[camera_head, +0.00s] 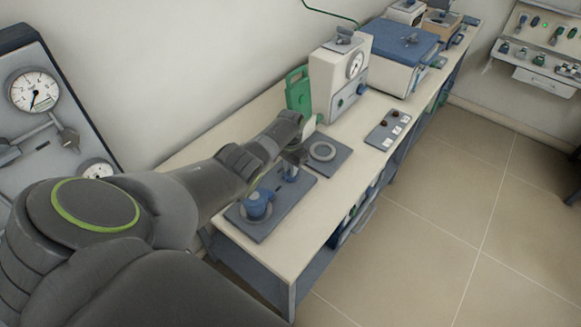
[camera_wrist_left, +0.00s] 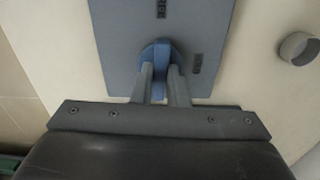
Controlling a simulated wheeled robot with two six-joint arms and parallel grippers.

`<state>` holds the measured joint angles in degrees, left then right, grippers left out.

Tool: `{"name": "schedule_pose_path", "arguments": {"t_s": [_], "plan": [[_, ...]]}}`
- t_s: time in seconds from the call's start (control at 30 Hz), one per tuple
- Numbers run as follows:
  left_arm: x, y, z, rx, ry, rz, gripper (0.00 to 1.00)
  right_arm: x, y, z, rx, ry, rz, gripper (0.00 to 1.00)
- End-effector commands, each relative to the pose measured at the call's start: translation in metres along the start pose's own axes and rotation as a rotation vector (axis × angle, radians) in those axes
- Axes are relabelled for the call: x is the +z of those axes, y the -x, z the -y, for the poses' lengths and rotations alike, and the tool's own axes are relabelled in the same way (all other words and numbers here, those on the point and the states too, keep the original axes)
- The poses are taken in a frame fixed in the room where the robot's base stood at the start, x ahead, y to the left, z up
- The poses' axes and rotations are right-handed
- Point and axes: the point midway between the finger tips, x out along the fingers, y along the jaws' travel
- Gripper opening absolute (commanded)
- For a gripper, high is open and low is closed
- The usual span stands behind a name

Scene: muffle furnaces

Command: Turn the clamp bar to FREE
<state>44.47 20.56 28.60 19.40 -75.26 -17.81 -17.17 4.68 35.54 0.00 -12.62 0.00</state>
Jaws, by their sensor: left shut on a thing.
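The clamp bar (camera_wrist_left: 161,52) is a blue bar with a rounded base on a grey-blue plate (camera_wrist_left: 120,30) in the left wrist view. My left gripper (camera_wrist_left: 160,70) is shut on it, one finger on each side. Small dark labels sit on the plate above and to the right of the bar, too small to read surely. In the head view my left arm reaches over the bench, and the left gripper (camera_head: 291,164) is low over the far end of the plate (camera_head: 274,212). The bar is mostly hidden there. My right gripper is not in view.
A blue knob-like fitting (camera_head: 258,204) stands on the plate's near end. A grey ring (camera_head: 322,151) on a pad sits beyond it. A white furnace (camera_head: 325,82) with a dial and a green panel (camera_head: 298,92) stand behind. The bench front edge is clear.

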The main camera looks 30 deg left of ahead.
Motion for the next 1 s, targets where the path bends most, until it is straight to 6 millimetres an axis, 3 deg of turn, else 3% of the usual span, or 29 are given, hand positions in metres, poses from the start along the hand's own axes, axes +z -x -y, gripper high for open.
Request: {"name": "schedule_pose_path", "arguments": {"t_s": [0.7,0.73,0.83,0.9,1.0], "plan": [[-0.0016,0.0020,0.0011,-0.002,0.080,-0.004,0.00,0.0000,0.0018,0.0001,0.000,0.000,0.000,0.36],[-0.0016,0.0021,0.0011,-0.002,0.080,-0.004,0.15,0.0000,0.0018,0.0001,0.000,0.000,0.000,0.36],[-0.0015,0.0019,0.0009,-0.002,0.079,-0.004,0.28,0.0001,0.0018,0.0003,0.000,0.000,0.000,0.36],[-0.0012,0.0015,0.0007,-0.002,0.079,-0.003,0.35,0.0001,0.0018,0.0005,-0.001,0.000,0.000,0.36],[-0.0008,0.0010,0.0005,-0.001,0.078,-0.002,0.35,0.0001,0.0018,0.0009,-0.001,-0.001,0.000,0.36]]}}
